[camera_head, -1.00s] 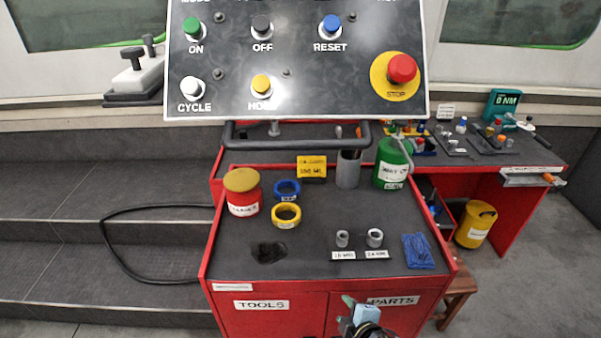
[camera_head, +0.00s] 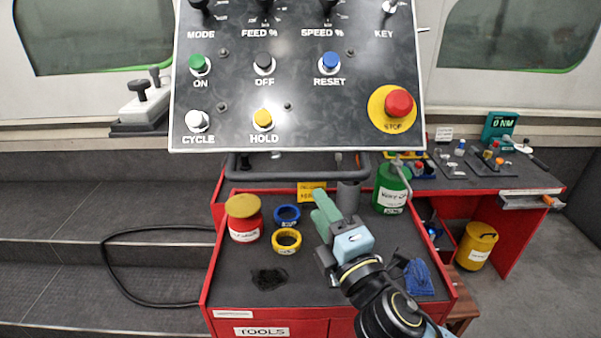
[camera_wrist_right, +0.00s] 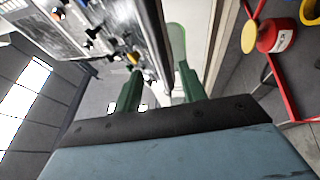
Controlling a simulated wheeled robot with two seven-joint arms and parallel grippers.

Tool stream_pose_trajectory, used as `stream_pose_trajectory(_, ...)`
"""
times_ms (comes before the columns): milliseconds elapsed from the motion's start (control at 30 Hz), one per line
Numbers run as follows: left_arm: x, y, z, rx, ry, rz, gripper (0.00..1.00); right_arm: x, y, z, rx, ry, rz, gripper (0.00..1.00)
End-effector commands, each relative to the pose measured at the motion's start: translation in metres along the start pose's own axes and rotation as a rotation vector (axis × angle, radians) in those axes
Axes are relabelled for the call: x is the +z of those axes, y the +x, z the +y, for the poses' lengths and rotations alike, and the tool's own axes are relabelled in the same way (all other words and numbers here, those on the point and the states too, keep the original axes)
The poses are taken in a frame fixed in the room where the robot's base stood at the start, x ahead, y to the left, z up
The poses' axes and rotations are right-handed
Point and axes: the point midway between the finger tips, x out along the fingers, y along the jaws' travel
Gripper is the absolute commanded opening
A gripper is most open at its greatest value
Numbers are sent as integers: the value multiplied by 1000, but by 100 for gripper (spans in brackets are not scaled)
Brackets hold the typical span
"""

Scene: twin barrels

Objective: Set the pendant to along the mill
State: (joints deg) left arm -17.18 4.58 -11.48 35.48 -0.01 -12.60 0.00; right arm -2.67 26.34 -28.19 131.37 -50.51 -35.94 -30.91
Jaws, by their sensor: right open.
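The pendant (camera_head: 300,90) is a dark panel with knobs, coloured buttons and a red stop button, facing me at the top of the head view. A dark handle bar (camera_head: 250,165) runs along below it. My right gripper (camera_head: 323,207), with green fingers, is over the cart, below the handle in the picture and apart from it. Its fingers are open and empty in the right wrist view (camera_wrist_right: 158,88), with a grey bar showing beyond the gap. The pale machine wall (camera_head: 75,105) stands behind the pendant. My left gripper is not in view.
A red bench (camera_head: 545,183) stands right. Steps and a black cable (camera_head: 110,270) lie left.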

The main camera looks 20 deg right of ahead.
Motion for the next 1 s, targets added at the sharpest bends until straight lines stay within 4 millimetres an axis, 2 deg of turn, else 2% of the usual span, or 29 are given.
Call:
stream_pose_trajectory(33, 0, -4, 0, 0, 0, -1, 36, 0, 12, 3, 3, 0, -1, 41)
stream_pose_trajectory(300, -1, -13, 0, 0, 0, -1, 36, 0, 63, 2, 1, 1, 0, 41)
stream_pose_trajectory(500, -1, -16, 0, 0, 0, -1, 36, 0, 87, 0, -1, 1, 0, 41)
stream_pose_trajectory(633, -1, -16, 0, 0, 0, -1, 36, 0, 93, 0, -2, 2, 1, 41)
stream_pose_trajectory(900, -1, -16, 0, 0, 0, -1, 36, 0, 94, -1, -2, 3, 1, 41)
stream_pose_trajectory(933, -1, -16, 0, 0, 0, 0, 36, 0, 94, -1, -2, 3, 1, 40)
stream_pose_trajectory(1000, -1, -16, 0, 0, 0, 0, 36, 0, 94, -1, -2, 2, 1, 31)
